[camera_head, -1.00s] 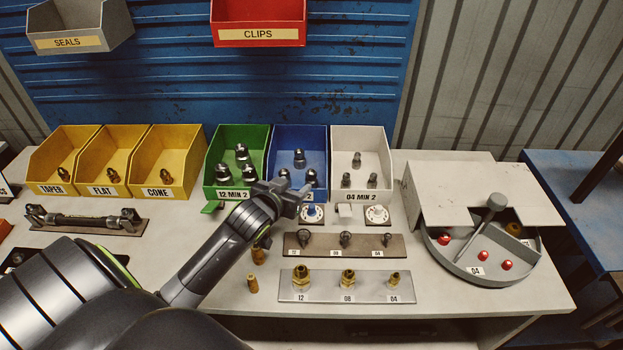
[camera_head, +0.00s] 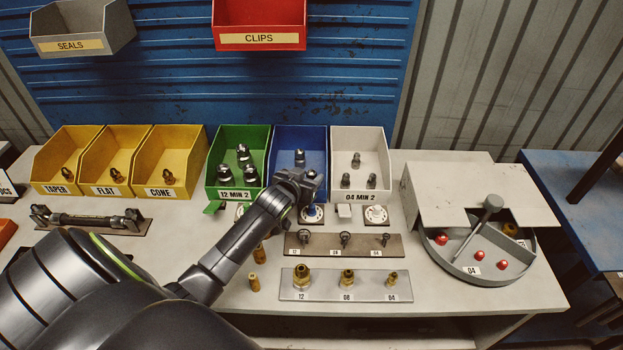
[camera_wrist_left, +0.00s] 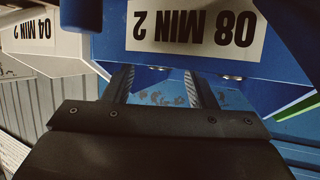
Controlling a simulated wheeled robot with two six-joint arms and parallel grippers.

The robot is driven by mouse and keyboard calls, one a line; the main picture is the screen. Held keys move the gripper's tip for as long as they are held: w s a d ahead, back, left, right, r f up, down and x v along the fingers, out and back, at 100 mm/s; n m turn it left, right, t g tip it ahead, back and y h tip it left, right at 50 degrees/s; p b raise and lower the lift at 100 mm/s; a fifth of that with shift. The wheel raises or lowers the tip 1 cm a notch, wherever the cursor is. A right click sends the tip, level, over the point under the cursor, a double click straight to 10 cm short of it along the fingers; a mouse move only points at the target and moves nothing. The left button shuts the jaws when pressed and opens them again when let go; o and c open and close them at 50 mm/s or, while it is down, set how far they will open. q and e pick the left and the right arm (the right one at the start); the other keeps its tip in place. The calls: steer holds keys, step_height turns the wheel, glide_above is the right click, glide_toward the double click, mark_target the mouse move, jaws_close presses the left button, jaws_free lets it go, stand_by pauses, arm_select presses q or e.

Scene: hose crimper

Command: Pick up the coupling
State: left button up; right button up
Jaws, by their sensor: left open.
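Metal couplings stand in the open bins. One coupling (camera_head: 299,157) shows at the back of the blue bin (camera_head: 280,147); the front of that bin is partly hidden by my gripper. Several dark couplings (camera_head: 243,155) stand in the green bin and several grey ones (camera_head: 356,160) in the white bin. My left gripper (camera_head: 308,178) is open at the front of the blue bin. In the left wrist view its two fingers (camera_wrist_left: 158,72) are apart with nothing between them, near the bin's "08 MIN 2" label (camera_wrist_left: 193,28), seen upside down. The right gripper is not in view.
Yellow bins (camera_head: 110,188) stand to the left. In front lie a dark strip (camera_head: 325,250) and a light plate (camera_head: 325,294) with brass fittings (camera_head: 347,278). A grey round tray (camera_head: 477,278) with red pieces is at the right. A red clips bin (camera_head: 258,40) hangs above.

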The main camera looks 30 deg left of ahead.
arm_select(q)
steer(key=shift+w+f, duration=0.25)
steer(key=shift+w, duration=0.2)
steer(key=c, duration=1)
jaws_close()
steer(key=shift+r, duration=0.15)
